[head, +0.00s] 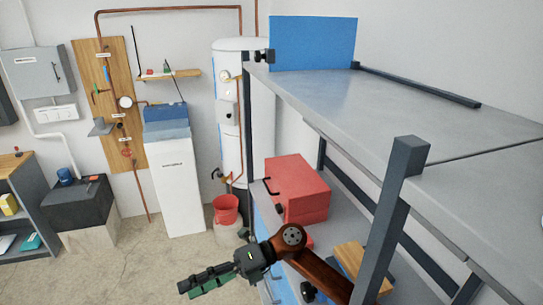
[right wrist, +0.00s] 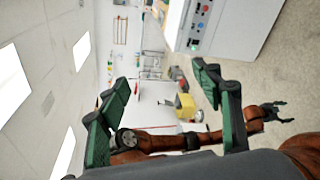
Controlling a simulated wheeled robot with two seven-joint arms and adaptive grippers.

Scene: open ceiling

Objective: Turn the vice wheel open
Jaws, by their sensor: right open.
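I cannot make out a vice or its wheel for certain. A small red handwheel (head: 127,152) sits low on the wooden wall board in the head view. My right gripper (head: 188,288) reaches in from the lower right of the head view, in front of the shelf unit and over the floor, holding nothing. In the right wrist view its two green fingers (right wrist: 165,78) are spread wide with nothing between them. A brown arm of mine crosses behind them, and what looks like my left gripper (right wrist: 272,112) is small and dark at its end.
A grey shelf unit (head: 390,98) fills the right side, with a red toolbox (head: 297,184) on its lower level. A white cabinet (head: 178,190), a water tank (head: 228,130) and a red bucket (head: 226,209) stand behind. The floor (head: 130,265) at lower left is clear.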

